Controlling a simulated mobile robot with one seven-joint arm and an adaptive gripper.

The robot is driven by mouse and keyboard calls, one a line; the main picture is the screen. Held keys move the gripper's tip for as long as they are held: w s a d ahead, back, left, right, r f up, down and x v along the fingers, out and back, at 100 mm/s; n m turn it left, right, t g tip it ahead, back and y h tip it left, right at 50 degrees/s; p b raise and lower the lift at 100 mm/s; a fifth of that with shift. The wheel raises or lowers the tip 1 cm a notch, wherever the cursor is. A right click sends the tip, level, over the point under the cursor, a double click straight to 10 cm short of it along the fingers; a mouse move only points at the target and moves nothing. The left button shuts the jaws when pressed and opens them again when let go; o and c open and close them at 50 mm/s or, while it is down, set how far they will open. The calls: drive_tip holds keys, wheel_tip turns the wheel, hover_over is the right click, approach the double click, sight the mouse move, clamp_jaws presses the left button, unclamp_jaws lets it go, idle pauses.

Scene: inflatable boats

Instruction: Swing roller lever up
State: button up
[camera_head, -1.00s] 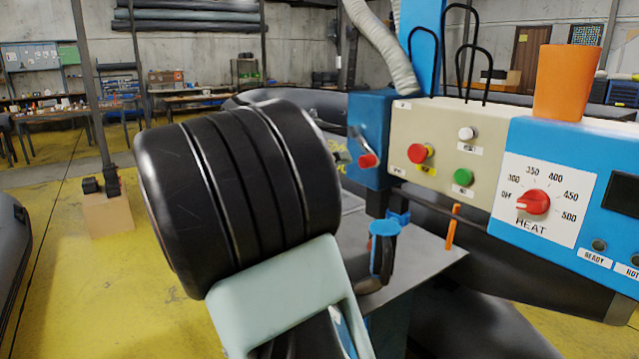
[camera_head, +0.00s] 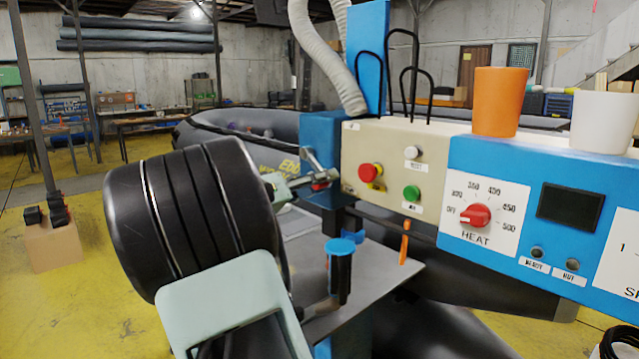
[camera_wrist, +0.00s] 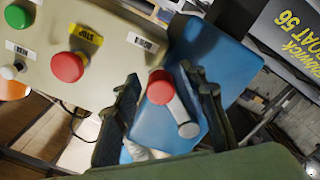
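The roller lever has a red knob (camera_wrist: 160,87) and a short grey shaft (camera_wrist: 183,118), and sits on the blue box (camera_wrist: 165,125) of the machine. In the head view its shaft (camera_head: 312,160) slants down to the knob, which my gripper partly hides. My gripper (camera_wrist: 162,105) is open, with one dark finger on each side of the lever. Gaps show between the fingers and the knob. In the head view my gripper (camera_head: 305,182) reaches the lever from the left.
A beige panel (camera_head: 390,180) with red, white and green buttons is close right of the lever. The blue heat panel (camera_head: 530,240) carries an orange cup (camera_head: 499,100) and a white cup (camera_head: 602,122). A blue-capped handle (camera_head: 341,265) stands by the grey metal plate (camera_head: 385,290) below.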

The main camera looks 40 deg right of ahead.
clamp_jaws()
idle(0.3)
